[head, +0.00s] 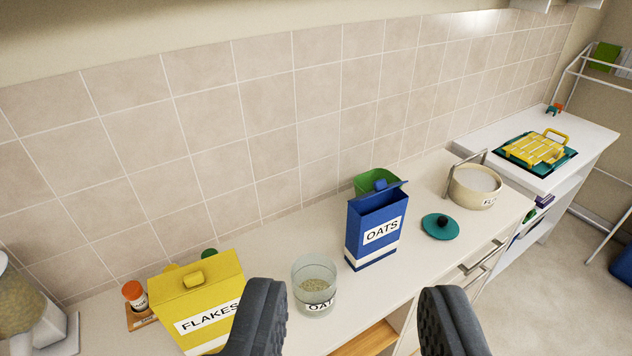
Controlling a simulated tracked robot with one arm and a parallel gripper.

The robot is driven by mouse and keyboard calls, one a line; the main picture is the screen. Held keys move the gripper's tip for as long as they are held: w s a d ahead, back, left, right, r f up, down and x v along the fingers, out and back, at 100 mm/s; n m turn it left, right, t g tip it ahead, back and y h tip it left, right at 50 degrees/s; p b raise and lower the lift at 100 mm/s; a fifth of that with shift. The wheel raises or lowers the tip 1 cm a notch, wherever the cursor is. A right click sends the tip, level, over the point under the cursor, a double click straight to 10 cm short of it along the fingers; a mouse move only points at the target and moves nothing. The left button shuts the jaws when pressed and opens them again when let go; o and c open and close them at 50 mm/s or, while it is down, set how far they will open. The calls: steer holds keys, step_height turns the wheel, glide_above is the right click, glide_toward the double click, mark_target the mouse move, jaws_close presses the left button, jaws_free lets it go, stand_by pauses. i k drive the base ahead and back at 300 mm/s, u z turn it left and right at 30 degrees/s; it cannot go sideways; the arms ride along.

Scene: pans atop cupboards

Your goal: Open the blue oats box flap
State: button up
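The blue oats box (372,235) stands upright on the counter, right of centre in the head view, with a white OATS label on its front. Its flap (392,188), with a small blue knob, shows at the top and looks tilted up at the back. How far it stands open is hard to tell from here. My gripper (352,290) is open and empty, its two dark fingers wide apart in the foreground, nearer to me than the box and not touching it.
A glass jar of oats (314,288) stands left of the box, with a yellow FLAKES box (198,300) further left. A green container (376,178) is behind. A teal lid (440,227) and a cream pot (474,188) lie right. A tiled wall (250,150) closes the back.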

mark_target(381, 186)
steer(key=u, duration=0.15)
steer(key=i, duration=1)
steer(key=z, duration=0.1)
